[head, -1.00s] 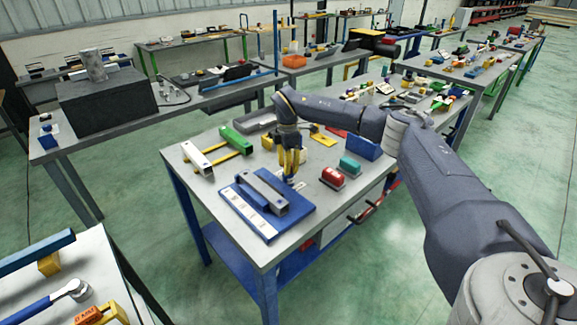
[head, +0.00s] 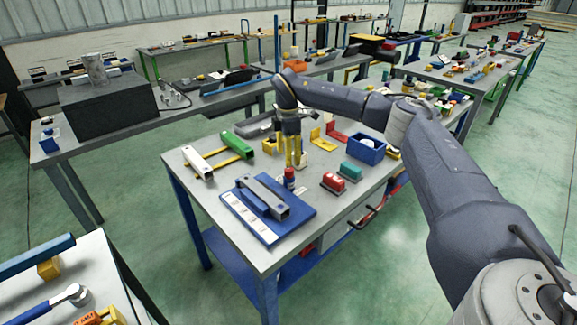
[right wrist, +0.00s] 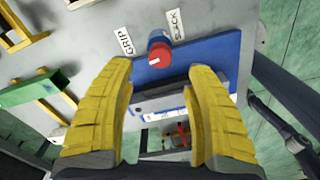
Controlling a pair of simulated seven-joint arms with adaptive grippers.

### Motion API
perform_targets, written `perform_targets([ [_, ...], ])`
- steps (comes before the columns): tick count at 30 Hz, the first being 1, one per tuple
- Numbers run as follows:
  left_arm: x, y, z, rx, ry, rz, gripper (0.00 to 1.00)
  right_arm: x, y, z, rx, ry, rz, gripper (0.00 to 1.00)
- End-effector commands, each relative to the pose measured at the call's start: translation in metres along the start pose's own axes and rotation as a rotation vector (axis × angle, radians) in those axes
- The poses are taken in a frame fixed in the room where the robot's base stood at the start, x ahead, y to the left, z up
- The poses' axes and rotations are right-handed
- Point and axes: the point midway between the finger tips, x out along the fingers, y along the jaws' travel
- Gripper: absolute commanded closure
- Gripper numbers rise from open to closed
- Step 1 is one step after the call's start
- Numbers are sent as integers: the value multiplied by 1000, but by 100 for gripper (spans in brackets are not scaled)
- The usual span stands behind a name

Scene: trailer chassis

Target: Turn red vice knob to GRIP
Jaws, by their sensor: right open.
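The red vice knob (head: 290,172) stands upright at the back edge of the blue vice base (head: 300,214). In the right wrist view the knob (right wrist: 159,53) has a red cap with a white mark, between a GRIP label (right wrist: 126,43) on the left and a SLACK label (right wrist: 177,26) on the right. The white mark faces toward the lower left. My left gripper is not in view.
Grey metal bars (head: 264,196) lie on the blue base. A blue bin (head: 366,149) is farther back.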

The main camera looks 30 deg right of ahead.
Motion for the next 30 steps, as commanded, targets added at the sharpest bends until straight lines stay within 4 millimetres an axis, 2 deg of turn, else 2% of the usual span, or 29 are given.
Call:
perform_targets([
  [4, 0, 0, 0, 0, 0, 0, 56, -25, 1, 0, 1, 1, 2, 46],
  [12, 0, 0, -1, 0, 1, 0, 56, -51, 0, -1, 0, 0, 0, 46],
  [30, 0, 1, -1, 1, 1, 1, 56, -56, 0, -1, -1, 3, -2, 46],
])
